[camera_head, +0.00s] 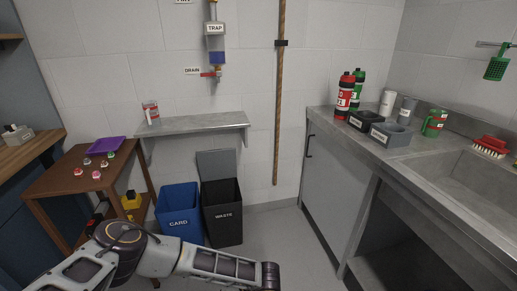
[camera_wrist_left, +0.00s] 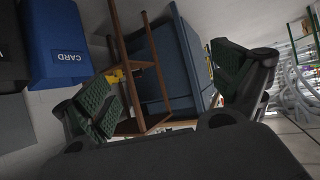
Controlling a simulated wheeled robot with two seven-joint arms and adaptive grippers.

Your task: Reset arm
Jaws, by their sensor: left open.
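My left arm (camera_head: 195,262) reaches in from the lower left of the head view, low in front of the bins. Its gripper is not clearly seen there. In the left wrist view my left gripper (camera_wrist_left: 165,95) is open, its two green-padded fingers wide apart with nothing between them. Behind the fingers that view shows the brown wooden table's legs and a blue cabinet, turned on their side. My right gripper is in neither view.
A blue CARD bin (camera_head: 180,212) and a black WASTE bin (camera_head: 221,212) stand beyond my left arm. A brown table (camera_head: 68,180) with a purple tray (camera_head: 106,145) is at the left. A grey counter (camera_head: 400,152) with bottles lies right. Floor (camera_head: 285,235) between is clear.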

